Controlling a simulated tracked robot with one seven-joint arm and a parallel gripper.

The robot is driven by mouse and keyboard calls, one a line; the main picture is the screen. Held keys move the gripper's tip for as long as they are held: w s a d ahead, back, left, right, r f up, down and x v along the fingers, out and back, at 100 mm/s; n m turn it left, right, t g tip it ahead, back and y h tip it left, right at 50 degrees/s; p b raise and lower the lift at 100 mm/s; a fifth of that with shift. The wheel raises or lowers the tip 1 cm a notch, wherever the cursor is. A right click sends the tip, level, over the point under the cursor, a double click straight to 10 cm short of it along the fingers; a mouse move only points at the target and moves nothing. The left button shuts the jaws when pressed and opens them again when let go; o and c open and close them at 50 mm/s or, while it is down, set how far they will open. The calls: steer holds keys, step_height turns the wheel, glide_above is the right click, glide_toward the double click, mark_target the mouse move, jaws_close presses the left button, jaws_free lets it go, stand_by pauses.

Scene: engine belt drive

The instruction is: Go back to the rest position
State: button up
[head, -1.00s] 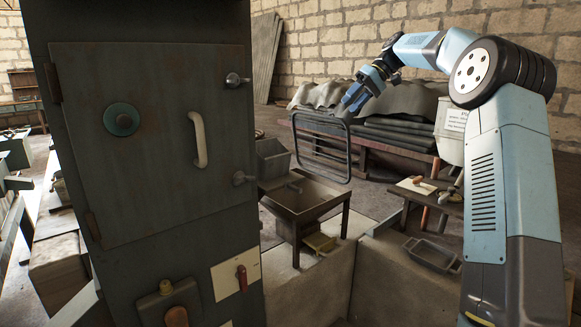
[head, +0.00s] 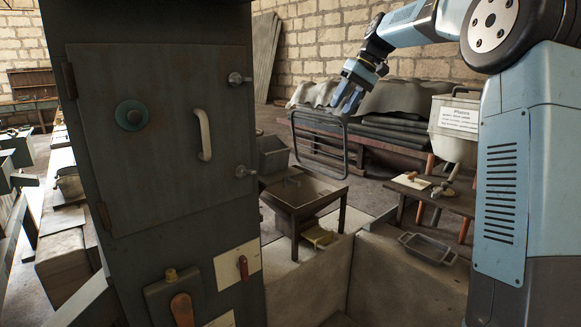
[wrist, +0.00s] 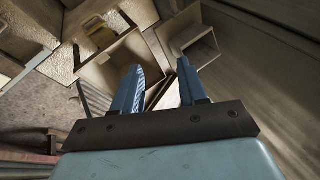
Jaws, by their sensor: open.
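My gripper (head: 347,98) is in the upper middle of the head view, at the end of my blue arm, which reaches in from the right. Its fingers point down and to the left, in front of the stacked sheets. In the wrist view my gripper (wrist: 160,88) shows two blue fingers spread apart with nothing between them. In the head view a dark frame (head: 346,152) stands just below and behind the fingertips; I cannot tell whether they touch it.
A tall grey cabinet (head: 165,130) with a handle stands close on the left. A square hopper table (head: 304,194) stands mid-scene. A white labelled bin (head: 455,128) and a low table (head: 440,198) are at the right. A shallow metal tray (head: 427,249) lies on the concrete ledge.

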steer(key=s+d+f+m+t+h, duration=0.1)
steer(key=s+f+m+t+h, duration=0.1)
steer(key=s, duration=1)
steer(key=s+d+f+m+t+h, duration=0.1)
steer(key=s+f+h, duration=0.1)
steer(key=s, duration=0.9)
steer(key=s+d+f+m+t, duration=0.1)
steer(key=s+d+f, duration=0.2)
steer(key=s+f, duration=0.2)
steer(key=s+d+f+m+t+h, duration=0.1)
steer(key=s+d+f, duration=0.2)
steer(key=s, duration=0.9)
step_height(320, 180, down, 3)
steer(key=shift+d+r+h, duration=0.15)
steer(key=shift+r+h, duration=0.05)
steer(key=shift+h, duration=0.1)
